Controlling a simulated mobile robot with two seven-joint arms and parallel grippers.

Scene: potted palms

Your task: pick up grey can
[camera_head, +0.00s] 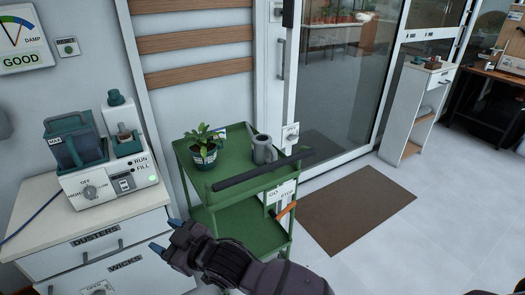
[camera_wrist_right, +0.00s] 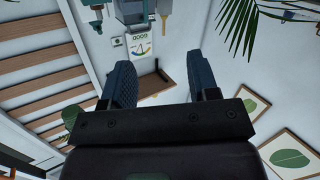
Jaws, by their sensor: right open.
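The grey can (camera_head: 263,148) is a small watering can standing upright on the top shelf of the green cart (camera_head: 195,187), towards its back right. It is not seen in the right wrist view. My right gripper (camera_head: 166,246) is in front of the cart and to its left, apart from the can, with its blue-tipped fingers pointing left. In the right wrist view the two fingers of my right gripper (camera_wrist_right: 160,68) are spread with nothing between them. My left gripper is not in view.
A potted plant (camera_head: 205,150) stands left of the can on the cart. A dark bar (camera_head: 250,176) crosses the cart's front side. A white cabinet (camera_head: 85,225) with a pump-like machine (camera_head: 110,175) stands left. A brown mat (camera_head: 357,213) lies on open floor at right.

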